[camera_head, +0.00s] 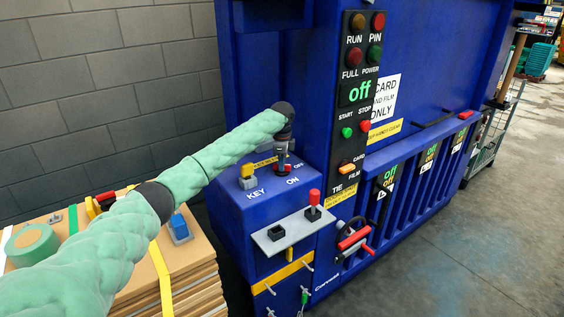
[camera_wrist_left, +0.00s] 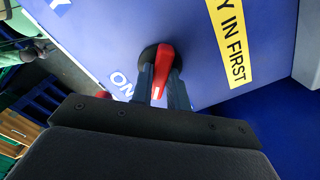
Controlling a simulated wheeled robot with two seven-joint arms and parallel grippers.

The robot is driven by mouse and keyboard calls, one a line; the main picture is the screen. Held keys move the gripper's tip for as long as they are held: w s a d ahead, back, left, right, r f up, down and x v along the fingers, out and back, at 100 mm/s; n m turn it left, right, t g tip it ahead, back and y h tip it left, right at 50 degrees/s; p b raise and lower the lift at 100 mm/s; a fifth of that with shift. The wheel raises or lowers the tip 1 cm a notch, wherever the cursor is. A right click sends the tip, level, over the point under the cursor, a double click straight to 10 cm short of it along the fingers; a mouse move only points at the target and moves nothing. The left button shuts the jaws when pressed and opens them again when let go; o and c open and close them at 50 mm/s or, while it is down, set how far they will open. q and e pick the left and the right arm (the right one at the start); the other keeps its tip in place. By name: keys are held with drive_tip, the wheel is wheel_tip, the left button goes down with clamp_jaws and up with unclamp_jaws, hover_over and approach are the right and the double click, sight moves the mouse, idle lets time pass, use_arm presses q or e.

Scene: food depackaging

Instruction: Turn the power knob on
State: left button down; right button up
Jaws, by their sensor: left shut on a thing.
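The red power knob (camera_wrist_left: 163,66) sits on a round black base on the blue top panel of the machine. My left gripper (camera_wrist_left: 160,88) is shut on the knob, with one finger on each side of it in the left wrist view. In the head view my left gripper (camera_head: 283,160) points down at the knob between the "ON" and "OFF" labels, and hides most of it. The "ON" label (camera_wrist_left: 121,84) shows beside the fingers in the wrist view. My right gripper is not in view.
A yellow key switch (camera_head: 247,172) stands left of the knob. A red-topped lever (camera_head: 314,200) is on a grey plate in front. The display (camera_head: 360,91) reads "off" in green. A cardboard stack (camera_head: 190,274) is at the left.

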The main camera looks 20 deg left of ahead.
use_arm(q)
drive_tip(key=m, duration=0.5)
drive_tip(key=shift+m, duration=2.1)
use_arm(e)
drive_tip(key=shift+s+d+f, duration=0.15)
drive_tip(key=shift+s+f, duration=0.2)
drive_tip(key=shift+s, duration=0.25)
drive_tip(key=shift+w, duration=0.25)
use_arm(q)
drive_tip(key=c, duration=1.4)
unclamp_jaws()
drive_tip(key=shift+o, duration=0.2)
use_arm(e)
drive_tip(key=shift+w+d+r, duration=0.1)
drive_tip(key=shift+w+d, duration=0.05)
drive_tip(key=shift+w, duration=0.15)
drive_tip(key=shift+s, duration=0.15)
